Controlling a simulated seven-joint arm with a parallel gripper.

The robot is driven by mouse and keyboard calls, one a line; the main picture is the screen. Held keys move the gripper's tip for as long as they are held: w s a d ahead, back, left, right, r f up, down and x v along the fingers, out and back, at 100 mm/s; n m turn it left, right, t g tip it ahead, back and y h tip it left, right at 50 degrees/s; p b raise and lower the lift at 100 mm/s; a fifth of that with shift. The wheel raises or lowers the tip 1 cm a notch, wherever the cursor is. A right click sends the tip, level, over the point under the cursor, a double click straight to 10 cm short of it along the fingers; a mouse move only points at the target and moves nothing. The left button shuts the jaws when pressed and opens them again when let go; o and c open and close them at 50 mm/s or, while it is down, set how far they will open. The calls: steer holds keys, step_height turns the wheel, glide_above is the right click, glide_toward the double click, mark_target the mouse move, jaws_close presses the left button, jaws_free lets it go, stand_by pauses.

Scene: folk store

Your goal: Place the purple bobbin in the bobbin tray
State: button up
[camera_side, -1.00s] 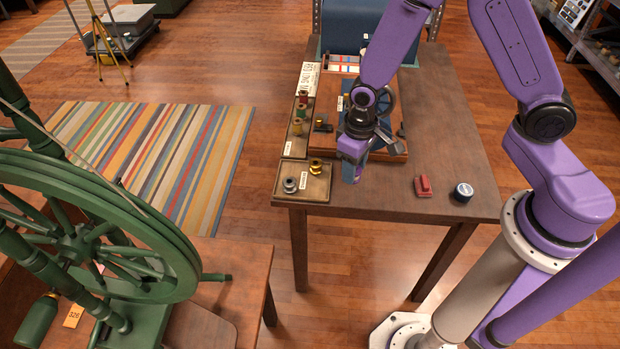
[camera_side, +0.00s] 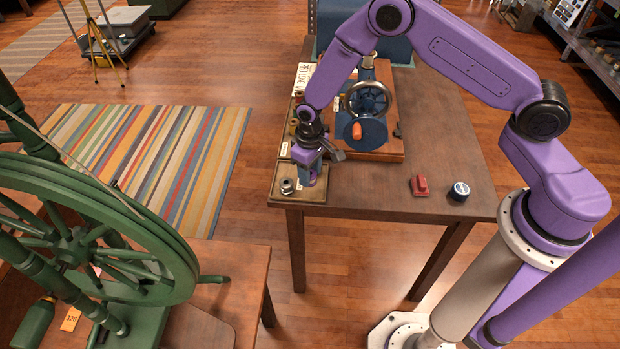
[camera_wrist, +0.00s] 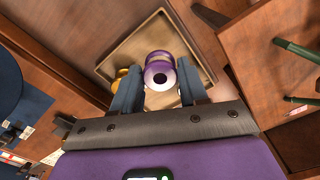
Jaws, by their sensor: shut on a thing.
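The purple bobbin (camera_wrist: 160,72) is between the two fingers of my gripper (camera_wrist: 160,95) in the wrist view. My gripper is shut on it, above the bobbin tray (camera_wrist: 121,45). I cannot tell whether the bobbin touches the tray floor. In the side view my gripper (camera_side: 308,180) is over the right part of the bobbin tray (camera_side: 320,197) at the table's front left corner. A gold bobbin (camera_wrist: 122,73) in the tray is partly hidden by a finger. A grey bobbin (camera_side: 287,187) stands in the tray's left part.
A wooden board with a crank wheel (camera_side: 368,100) and blue disc stands behind. A longer tray of bobbins lies behind the bobbin tray. The table's front middle is clear.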

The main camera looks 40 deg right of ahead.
steer(key=shift+f, duration=1.5)
steer(key=shift+f, duration=0.15)
steer(key=o, duration=0.8)
step_height(320, 180, up, 12)
steer(key=shift+r, duration=0.2)
